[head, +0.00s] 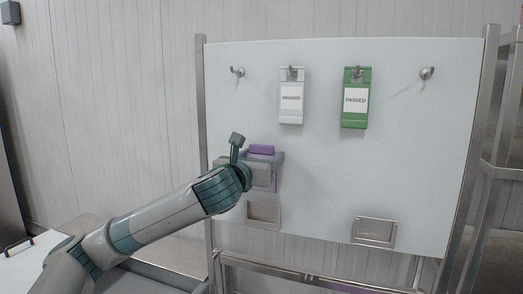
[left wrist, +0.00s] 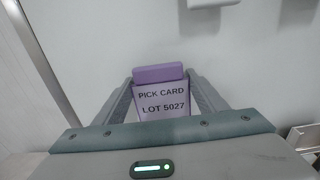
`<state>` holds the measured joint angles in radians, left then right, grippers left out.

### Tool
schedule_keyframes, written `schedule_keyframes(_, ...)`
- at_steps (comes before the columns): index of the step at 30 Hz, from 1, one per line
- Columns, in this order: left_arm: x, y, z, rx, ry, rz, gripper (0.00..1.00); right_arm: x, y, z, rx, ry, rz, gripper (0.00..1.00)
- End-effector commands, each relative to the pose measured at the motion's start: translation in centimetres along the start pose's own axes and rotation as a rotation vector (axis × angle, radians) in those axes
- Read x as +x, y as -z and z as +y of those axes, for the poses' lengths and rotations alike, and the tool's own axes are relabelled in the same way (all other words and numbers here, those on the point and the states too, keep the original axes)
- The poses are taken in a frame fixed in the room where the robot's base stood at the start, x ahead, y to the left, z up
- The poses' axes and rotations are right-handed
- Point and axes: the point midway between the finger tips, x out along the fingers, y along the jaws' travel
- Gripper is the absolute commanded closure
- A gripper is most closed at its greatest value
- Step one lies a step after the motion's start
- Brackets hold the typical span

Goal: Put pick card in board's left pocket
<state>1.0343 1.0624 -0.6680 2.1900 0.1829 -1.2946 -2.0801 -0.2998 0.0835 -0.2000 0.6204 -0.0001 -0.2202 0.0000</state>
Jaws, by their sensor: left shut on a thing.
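The purple pick card (left wrist: 161,97) reads "PICK CARD LOT 5027" in the left wrist view. It sits upright between the fingers of my left gripper (left wrist: 162,105), which is shut on it. In the head view the card's purple top (head: 261,150) shows above my left gripper (head: 266,172), and its lower part is mostly hidden. The board (head: 330,190) is a pale upright panel. Its left pocket (head: 263,213) is a metal holder just below the gripper and card. Whether the card touches the board cannot be told. My right gripper is not in view.
A right pocket (head: 375,231) is at the board's lower right. A white-labelled grey tag (head: 291,97) and a green "PASSED" tag (head: 355,98) hang from hooks above. Bare hooks are at the upper left (head: 237,71) and upper right (head: 427,73). The board's middle is clear.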

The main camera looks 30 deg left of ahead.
Motion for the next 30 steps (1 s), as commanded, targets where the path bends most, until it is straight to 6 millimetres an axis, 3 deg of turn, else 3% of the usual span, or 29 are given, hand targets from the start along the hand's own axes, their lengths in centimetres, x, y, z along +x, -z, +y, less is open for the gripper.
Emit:
schedule_keyframes(3, 0.0, 1.4, 0.0, 0.000, 0.000, 0.001, 0.75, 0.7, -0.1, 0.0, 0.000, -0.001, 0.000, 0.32)
schedule_keyframes(9, 0.0, 2.3, 0.0, -0.001, 0.000, 0.000, 0.75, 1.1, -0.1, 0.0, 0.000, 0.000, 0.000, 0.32)
schedule_keyframes(30, 0.0, 2.5, 0.0, 0.000, 0.000, 0.001, 0.75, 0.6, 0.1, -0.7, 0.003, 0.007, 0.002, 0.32)
